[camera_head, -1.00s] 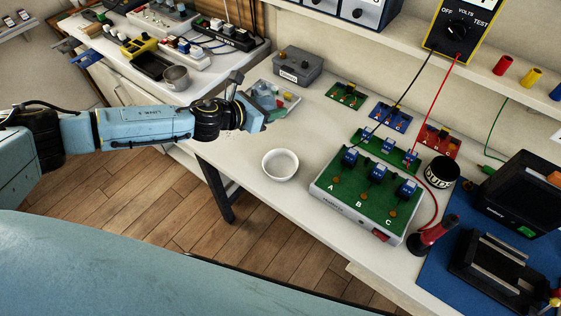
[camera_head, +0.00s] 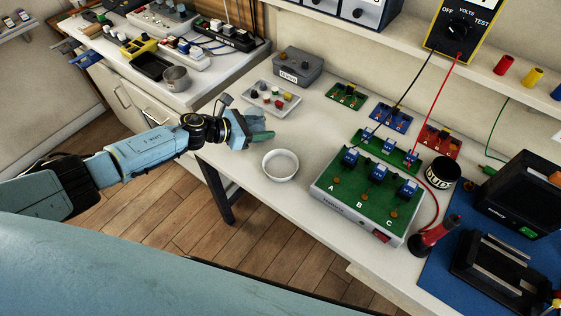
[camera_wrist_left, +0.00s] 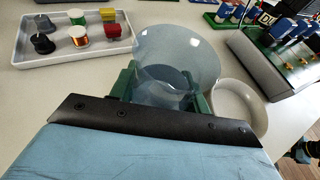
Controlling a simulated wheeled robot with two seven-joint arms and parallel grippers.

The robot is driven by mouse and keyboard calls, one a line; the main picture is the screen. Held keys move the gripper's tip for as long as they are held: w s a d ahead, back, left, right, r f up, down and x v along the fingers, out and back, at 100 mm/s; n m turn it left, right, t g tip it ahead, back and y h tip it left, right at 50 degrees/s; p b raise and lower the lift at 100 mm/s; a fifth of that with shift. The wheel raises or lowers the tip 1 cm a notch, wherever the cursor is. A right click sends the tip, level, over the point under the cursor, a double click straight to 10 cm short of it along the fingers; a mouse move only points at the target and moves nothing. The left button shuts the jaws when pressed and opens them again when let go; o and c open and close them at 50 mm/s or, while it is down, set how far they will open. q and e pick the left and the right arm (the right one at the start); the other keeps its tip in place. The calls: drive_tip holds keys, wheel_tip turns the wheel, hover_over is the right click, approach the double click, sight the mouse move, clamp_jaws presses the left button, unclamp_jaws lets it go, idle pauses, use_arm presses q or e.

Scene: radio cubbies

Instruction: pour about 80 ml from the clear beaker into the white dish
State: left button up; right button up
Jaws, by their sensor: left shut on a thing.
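The clear beaker (camera_wrist_left: 175,55) is between the green fingers of my left gripper (camera_wrist_left: 165,85) in the left wrist view, with bluish-grey liquid showing inside. In the head view my left gripper (camera_head: 258,137) is at the table's left edge, and the beaker can hardly be made out there. The white dish (camera_head: 281,165) stands on the table just right of and nearer than the gripper. It also shows in the left wrist view (camera_wrist_left: 239,108), partly behind the beaker. I cannot tell whether the beaker touches the table. My right gripper is not in view.
A tray of small spools and blocks (camera_head: 272,98) lies behind the gripper. A green circuit board (camera_head: 365,195) stands close to the dish's right. A grey box (camera_head: 298,67) is at the back. The table's front edge is near the dish.

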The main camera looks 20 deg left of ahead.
use_arm(q)
drive_tip(key=shift+r, duration=0.1)
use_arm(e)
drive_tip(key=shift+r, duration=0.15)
